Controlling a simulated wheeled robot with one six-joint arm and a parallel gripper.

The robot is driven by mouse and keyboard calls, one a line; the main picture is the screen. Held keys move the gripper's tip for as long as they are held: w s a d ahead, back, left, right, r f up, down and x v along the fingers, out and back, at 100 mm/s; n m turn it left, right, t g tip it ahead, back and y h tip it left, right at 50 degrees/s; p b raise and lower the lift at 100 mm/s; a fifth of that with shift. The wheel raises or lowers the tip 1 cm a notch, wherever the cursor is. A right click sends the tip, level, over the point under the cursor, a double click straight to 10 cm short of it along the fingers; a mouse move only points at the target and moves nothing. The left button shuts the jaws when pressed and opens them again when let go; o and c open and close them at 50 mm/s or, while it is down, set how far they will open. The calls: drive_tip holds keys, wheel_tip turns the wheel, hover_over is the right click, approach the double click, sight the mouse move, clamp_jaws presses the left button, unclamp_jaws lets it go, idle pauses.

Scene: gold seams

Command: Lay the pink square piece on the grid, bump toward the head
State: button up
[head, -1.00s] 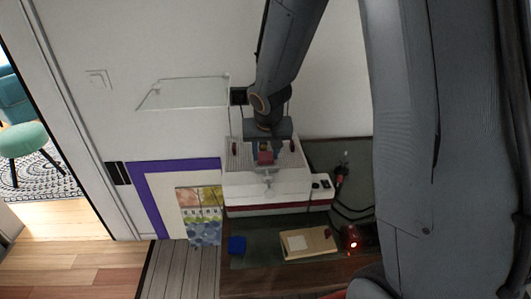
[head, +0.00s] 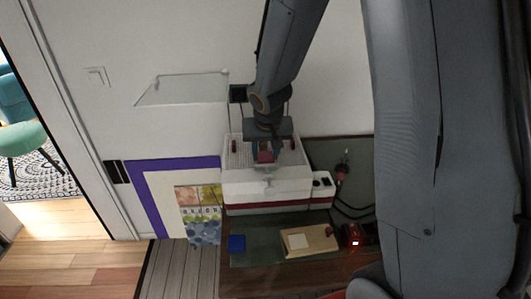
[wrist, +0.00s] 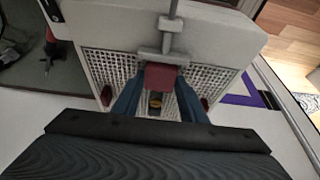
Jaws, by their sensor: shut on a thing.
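My gripper (head: 265,149) is low over the white machine (head: 270,187), pointing down at its top. In the wrist view my gripper (wrist: 160,82) has its two blue fingers on either side of a dull red-pink piece (wrist: 161,76), shut on it. The piece also shows in the head view (head: 265,157). The perforated grid (wrist: 111,67) lies under and around the fingers. The piece is beside the machine's grey head with its crossbar (wrist: 163,53). I cannot tell whether the piece touches the grid, and its bump is not clear.
Small red parts (wrist: 106,95) stand at the grid's sides. A round brass-coloured spot (wrist: 155,101) shows between the fingers. Below the machine are a blue block (head: 236,243), a wooden board with a pale square (head: 321,239) and a red lit device (head: 354,237). A clear panel (head: 182,89) is at upper left.

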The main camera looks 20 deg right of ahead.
drive_tip(key=shift+f, duration=0.1)
drive_tip(key=o, duration=1.2)
drive_tip(key=shift+r+p, duration=3.15)
drive_tip(key=shift+r, duration=0.4)
drive_tip(key=shift+s, duration=0.15)
drive_tip(key=s+g+b, duration=0.1)
drive_tip(key=s, duration=0.6)
drive_tip(key=s+n+g+b, duration=0.1)
drive_tip(key=s, duration=0.5)
drive_tip(key=s+f+n+g, duration=0.1)
drive_tip(key=s, duration=0.6)
drive_tip(key=shift+s+y+b, duration=0.35)
drive_tip(key=shift+y+b, duration=0.05)
